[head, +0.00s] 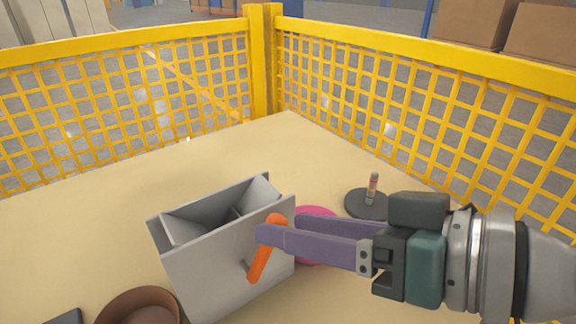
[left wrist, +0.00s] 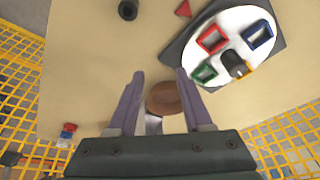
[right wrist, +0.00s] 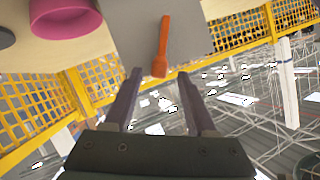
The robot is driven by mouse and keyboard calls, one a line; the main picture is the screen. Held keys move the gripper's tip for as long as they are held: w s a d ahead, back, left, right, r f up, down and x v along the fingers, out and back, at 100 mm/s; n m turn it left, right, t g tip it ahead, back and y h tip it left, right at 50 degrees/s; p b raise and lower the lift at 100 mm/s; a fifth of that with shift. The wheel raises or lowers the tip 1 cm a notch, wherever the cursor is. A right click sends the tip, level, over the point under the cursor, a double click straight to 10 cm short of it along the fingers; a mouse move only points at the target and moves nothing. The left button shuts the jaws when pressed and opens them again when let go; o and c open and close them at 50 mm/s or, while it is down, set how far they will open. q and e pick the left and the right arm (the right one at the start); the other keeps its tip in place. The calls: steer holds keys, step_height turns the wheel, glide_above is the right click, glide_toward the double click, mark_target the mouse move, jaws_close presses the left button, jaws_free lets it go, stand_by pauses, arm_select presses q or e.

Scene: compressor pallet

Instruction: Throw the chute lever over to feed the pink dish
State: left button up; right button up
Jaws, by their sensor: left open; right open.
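The grey chute box (head: 225,265) stands on the table with an open, divided top. Its orange lever (head: 260,263) is on the near face, its top leaning right in the head view; it also shows in the right wrist view (right wrist: 164,45). My right gripper (head: 268,237) is open at the lever, its fingers crossing in front of the lever's middle. In the right wrist view the lever's end lies between the fingertips (right wrist: 159,72); contact is unclear. The pink dish (head: 317,212) is right of the chute, partly hidden by my fingers. My left gripper (left wrist: 160,74) is open and empty.
A brown dish (head: 137,305) sits left of the chute. A dark round base with a small post (head: 367,205) stands behind my right gripper. A white oval board (left wrist: 228,50) holds coloured frames. Yellow mesh fencing (head: 420,110) surrounds the table; its back is clear.

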steer(key=shift+x, duration=0.9)
jaws_close()
steer(key=shift+d, duration=0.1)
stand_by(0.7)
